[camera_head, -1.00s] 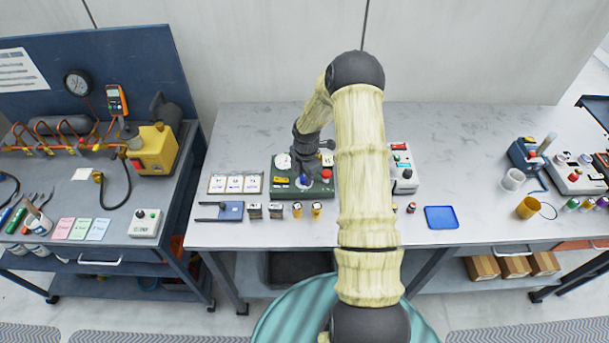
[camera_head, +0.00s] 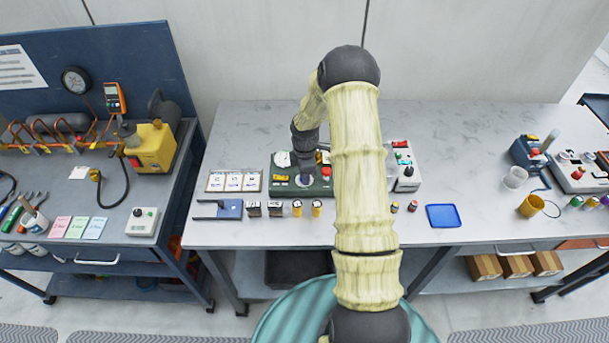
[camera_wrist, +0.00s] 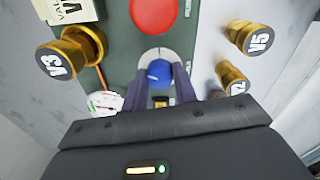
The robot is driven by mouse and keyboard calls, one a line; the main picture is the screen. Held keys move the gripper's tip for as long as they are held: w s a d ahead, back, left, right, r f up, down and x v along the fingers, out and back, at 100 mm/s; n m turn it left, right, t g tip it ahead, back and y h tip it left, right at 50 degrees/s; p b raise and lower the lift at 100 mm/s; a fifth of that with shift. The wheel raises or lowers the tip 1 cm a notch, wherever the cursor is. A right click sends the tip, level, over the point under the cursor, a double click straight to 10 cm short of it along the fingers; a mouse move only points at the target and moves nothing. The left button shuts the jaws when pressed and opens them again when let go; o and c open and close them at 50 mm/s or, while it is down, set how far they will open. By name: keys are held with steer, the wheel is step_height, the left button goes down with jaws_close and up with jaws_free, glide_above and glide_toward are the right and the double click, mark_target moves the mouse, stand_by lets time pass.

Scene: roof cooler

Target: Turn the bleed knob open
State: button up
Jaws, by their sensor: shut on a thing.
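The green control box (camera_head: 282,187) stands on the grey workbench, with a red button (camera_head: 326,172) and a white dial (camera_head: 283,159) on top. Its blue knob (camera_wrist: 159,71) shows in the wrist view on a pale round plate, between the fingertips of my gripper (camera_wrist: 160,82). My gripper is shut on the blue knob from above. In the head view my gripper (camera_head: 304,174) covers most of the knob. The red button (camera_wrist: 153,14) is just beyond the knob in the wrist view. I cannot read a bleed label.
Gold cylinders marked V3 (camera_wrist: 72,52) and V5 (camera_wrist: 250,37) flank the knob in the wrist view. A blue tray (camera_head: 443,215) is farther right.

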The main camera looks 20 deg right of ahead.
steer(key=m+b, duration=0.2)
steer(key=m, duration=0.4)
steer(key=shift+w+a+m, duration=0.1)
steer(key=shift+w+m, duration=0.05)
steer(key=shift+m, duration=0.15)
steer(key=m+b, duration=0.1)
steer(key=m, duration=0.5)
steer(key=shift+r+h+b, duration=0.1)
steer(key=shift+h+b, duration=0.2)
steer(key=shift+b, duration=0.1)
steer(key=o, duration=1)
steer(key=r, duration=0.5)
steer(key=r+b, duration=0.1)
steer(key=r, duration=0.5)
steer(key=r+b, duration=0.1)
steer(key=r, duration=0.5)
steer(key=shift+a+r, duration=0.1)
steer(key=shift+a, duration=0.3)
